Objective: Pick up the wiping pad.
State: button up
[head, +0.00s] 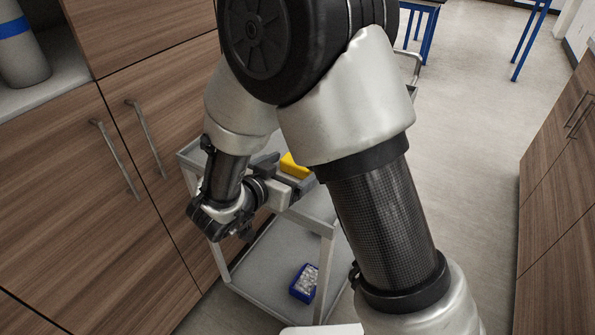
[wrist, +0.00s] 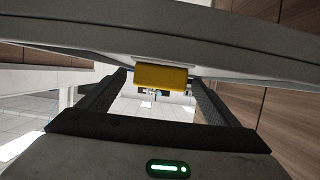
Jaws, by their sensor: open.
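The wiping pad appears as a yellow block (head: 295,164) on the top shelf of a grey trolley (head: 330,228), partly hidden behind my gripper and arm in the head view. My gripper (head: 283,178) is at shelf height just in front of it. In the wrist view, my gripper (wrist: 157,97) is open, one finger on each side, with nothing held. The yellow pad (wrist: 161,77) shows between the finger ends, against the pale trolley edge that runs across the top. I cannot tell whether the fingers reach around it.
A blue box with pale contents (head: 304,283) stands on the trolley's lower shelf. Wooden cabinets with metal handles (head: 115,160) stand close on the left, and more cabinets (head: 560,170) on the right. The grey floor (head: 480,110) between is clear.

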jog(key=shift+x, duration=1.25)
jog(key=shift+r, duration=0.1)
jog(key=c, duration=1.2)
jog(key=shift+o, duration=0.2)
notch_tip(320, 180, up, 10)
jog(key=p, duration=0.3)
jog(key=o, duration=0.5)
jog(key=shift+c, duration=0.2)
jog(key=c, duration=0.3)
